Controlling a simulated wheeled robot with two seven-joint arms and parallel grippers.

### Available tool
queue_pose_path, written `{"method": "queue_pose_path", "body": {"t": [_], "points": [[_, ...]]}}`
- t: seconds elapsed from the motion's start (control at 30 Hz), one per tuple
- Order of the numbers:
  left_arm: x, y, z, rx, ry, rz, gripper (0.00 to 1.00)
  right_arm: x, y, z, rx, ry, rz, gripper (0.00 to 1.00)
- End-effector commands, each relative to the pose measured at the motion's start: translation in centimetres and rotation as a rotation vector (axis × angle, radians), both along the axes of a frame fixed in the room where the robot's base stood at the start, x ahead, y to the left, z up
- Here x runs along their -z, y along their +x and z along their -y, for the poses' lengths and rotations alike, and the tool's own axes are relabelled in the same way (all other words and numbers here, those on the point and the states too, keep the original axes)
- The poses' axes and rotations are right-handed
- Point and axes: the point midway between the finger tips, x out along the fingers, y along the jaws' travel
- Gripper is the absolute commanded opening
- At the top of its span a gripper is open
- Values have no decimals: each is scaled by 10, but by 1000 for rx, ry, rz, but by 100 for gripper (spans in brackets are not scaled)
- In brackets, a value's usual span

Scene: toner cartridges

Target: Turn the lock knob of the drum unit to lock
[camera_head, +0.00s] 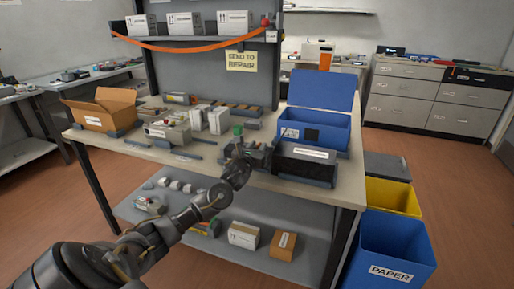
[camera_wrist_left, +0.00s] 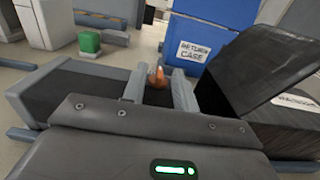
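The lock knob (camera_wrist_left: 158,78) is a small orange-brown piece that shows between my left fingers in the left wrist view. It stands at a dark, long unit with a grey end (camera_wrist_left: 62,88), which looks like the drum unit. In the head view my left gripper (camera_head: 246,152) is over the front of the bench and hides most of that unit. In the left wrist view the fingers of my left gripper (camera_wrist_left: 158,92) are apart, one on each side of the knob. I cannot see clear contact. My right gripper is in neither view.
A black box with a white label (camera_head: 308,154) stands right beside the gripper. Behind it is an open blue case (camera_head: 327,128). A green block (camera_wrist_left: 89,41) stands behind the unit. Grey and white parts (camera_head: 217,120) and an open carton (camera_head: 101,109) stand further left on the bench.

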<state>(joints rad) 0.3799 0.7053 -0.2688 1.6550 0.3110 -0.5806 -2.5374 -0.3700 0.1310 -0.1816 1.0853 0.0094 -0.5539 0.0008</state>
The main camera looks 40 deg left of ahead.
Motion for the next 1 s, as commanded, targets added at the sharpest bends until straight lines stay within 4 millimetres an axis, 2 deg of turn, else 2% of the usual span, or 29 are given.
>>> {"method": "queue_pose_path", "body": {"t": [0.03,0.2,0.43,0.63,0.8,1.0], "points": [[0,0,0,0,0,0,22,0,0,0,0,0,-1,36],[0,0,0,0,0,0,0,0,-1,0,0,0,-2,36],[-1,-1,-2,14,5,0,0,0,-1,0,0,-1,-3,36],[0,-1,-7,160,11,1,0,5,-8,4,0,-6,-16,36],[1,-2,-7,254,4,0,0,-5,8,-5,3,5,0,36],[1,-2,-6,266,-1,-2,0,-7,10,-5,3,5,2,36]]}}
